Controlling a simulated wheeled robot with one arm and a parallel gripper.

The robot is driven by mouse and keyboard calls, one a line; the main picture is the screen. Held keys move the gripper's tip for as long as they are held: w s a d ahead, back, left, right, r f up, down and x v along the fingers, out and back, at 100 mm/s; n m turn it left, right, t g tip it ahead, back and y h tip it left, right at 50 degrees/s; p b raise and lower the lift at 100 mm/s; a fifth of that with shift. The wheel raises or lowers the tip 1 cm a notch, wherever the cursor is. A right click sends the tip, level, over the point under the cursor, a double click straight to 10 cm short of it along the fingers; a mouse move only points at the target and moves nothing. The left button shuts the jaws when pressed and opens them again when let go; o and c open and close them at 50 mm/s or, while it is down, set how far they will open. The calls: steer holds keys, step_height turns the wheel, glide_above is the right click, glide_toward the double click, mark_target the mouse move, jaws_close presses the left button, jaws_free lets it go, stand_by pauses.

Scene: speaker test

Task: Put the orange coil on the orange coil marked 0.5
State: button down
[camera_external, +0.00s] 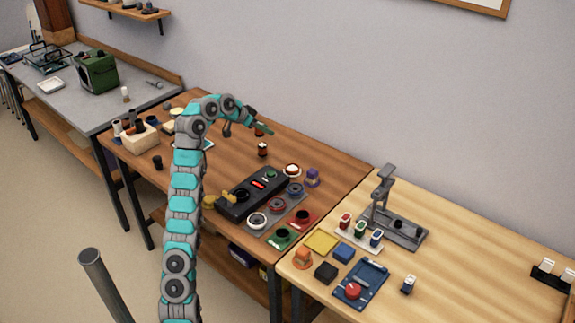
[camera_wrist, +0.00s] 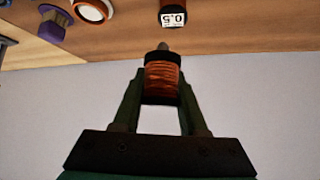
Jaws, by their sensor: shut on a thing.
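An orange coil (camera_wrist: 162,78) with dark ends is between the two fingers of my gripper (camera_wrist: 160,90) in the wrist view, and the gripper is shut on it. In the external view my gripper (camera_external: 264,128) holds this coil over the wooden table, and the fingers partly hide it. The orange coil marked 0.5 (camera_wrist: 173,14) shows at the top edge of the wrist view, partly cut off, with its white label facing the camera. In the external view a small coil (camera_external: 262,149) stands upright on the table just below my gripper, apart from the held one; its label cannot be read there.
A black device (camera_external: 252,193) with a red light lies on the wooden table (camera_external: 335,183), nearer the camera. A white-rimmed round part (camera_external: 292,170) and a purple part (camera_external: 312,176) stand to the right. The table around the standing coil is clear.

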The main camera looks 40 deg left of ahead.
steer(key=shift+w+a+p, duration=0.25)
steer(key=shift+w+p, duration=0.1)
steer(key=shift+w, duration=0.4)
step_height(320, 180, down, 4)
steer(key=b, duration=0.3)
steer(key=shift+r, duration=0.15)
steer(key=shift+f, duration=0.25)
steer(key=shift+c, duration=2.2)
jaws_free()
steer(key=shift+r, duration=0.1)
steer(key=shift+r, duration=0.15)
steer(key=p+v, duration=0.2)
steer(key=v, duration=1)
